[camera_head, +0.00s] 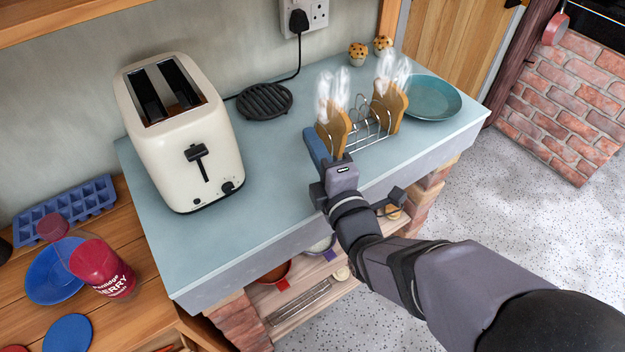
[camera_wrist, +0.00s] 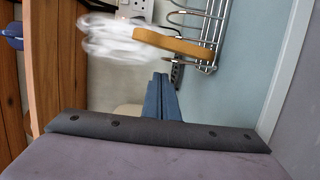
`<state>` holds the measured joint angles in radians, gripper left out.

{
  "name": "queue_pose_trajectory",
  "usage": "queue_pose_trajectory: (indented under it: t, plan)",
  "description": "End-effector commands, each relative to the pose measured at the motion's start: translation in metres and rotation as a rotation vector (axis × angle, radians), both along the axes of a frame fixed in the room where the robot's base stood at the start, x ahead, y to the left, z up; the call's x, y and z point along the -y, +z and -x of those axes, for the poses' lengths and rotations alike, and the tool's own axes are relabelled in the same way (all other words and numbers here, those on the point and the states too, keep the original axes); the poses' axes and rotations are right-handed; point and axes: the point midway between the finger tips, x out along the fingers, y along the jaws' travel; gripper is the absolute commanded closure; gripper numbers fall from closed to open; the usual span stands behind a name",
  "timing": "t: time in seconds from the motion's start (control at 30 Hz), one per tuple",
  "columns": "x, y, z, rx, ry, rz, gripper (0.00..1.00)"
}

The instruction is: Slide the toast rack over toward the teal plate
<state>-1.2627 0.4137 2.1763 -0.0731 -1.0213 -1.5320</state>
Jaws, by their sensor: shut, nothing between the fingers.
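The toast rack (camera_head: 364,128) is a silver wire rack on the blue-grey worktop. The teal plate (camera_head: 434,97) lies flat just right of the rack, with a small gap. My gripper (camera_head: 316,143), with blue fingers, is shut and empty beside the rack's left end. In the wrist view the shut fingers (camera_wrist: 162,90) point toward the rack (camera_wrist: 208,22) and its near toast (camera_wrist: 173,43); I cannot tell whether they touch.
A cream toaster (camera_head: 180,130) stands to the left, with a black trivet (camera_head: 264,101) behind. Two muffins (camera_head: 358,54) sit at the back. The worktop's front edge runs close to the rack. The worktop (camera_head: 255,160) between toaster and gripper is clear.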

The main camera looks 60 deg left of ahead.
Motion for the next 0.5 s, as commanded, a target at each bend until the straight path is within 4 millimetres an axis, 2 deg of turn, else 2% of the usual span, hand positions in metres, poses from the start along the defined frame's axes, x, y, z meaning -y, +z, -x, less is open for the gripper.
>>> queue_pose_trajectory:
  t: [0.13, 0.5]
  plan:
    - [0.001, -0.002, 0.027, -0.001, 0.005, 0.000, 1.00]
    - [0.071, -0.001, 0.039, 0.000, 0.000, 0.000, 1.00]
